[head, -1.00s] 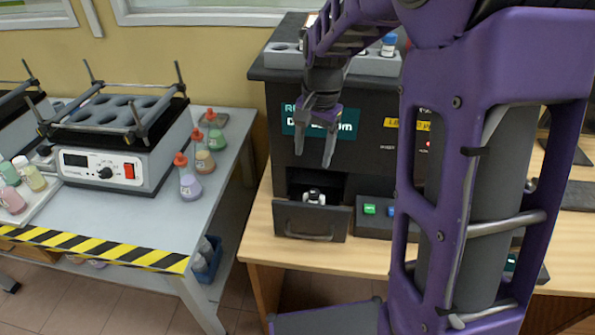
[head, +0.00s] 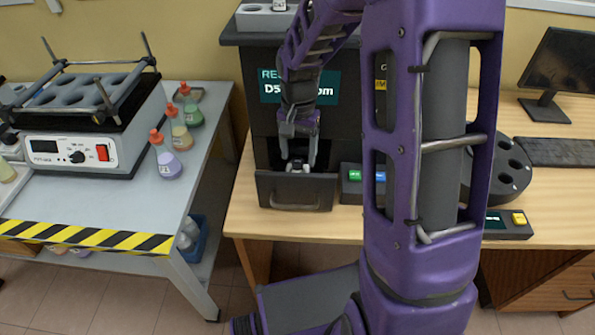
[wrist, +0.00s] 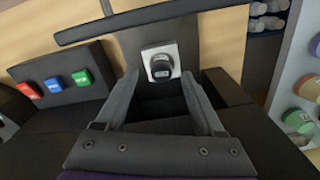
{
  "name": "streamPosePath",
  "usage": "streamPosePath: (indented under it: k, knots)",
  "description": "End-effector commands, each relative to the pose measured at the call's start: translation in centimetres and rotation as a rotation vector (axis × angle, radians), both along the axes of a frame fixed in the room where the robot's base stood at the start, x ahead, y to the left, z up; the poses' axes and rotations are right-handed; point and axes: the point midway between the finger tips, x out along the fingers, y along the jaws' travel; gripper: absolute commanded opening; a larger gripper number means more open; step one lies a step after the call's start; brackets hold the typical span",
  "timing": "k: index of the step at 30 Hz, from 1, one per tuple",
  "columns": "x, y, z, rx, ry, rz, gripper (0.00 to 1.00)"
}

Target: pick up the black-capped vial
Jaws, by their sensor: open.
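The black-capped vial (wrist: 161,68) sits upright in a light square holder (wrist: 150,52) inside the open drawer (head: 296,192) of a black machine. In the head view only a small part of the vial (head: 297,166) shows above the drawer front. My gripper (head: 298,158) points down at the drawer opening, close above the vial. In the wrist view my gripper (wrist: 160,75) is open and empty, with one finger on each side of the vial cap. The vial's body is hidden below its cap. I cannot tell whether a finger touches it.
The black machine (head: 258,125) rises directly behind the drawer. Green and blue buttons (head: 367,174) are right of the drawer on the wooden desk (head: 255,218). A round black rack (head: 505,170) stands further right. Flasks (head: 168,160) and a shaker (head: 75,145) are on the left table.

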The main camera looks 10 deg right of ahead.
Motion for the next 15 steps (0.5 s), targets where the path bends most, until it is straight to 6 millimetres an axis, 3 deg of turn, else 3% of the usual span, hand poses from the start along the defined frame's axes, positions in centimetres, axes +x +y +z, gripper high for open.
streamPosePath:
  k: [6, 14, 15]
  knots:
    - [0.2, 0.1, -3.5, 0.001, 0.003, 0.0, 0.7]
    - [0.2, 0.1, -3.9, 0.001, 0.001, -0.001, 0.7]
    - [0.2, 0.1, -3.9, 0.001, 0.001, -0.001, 0.65]
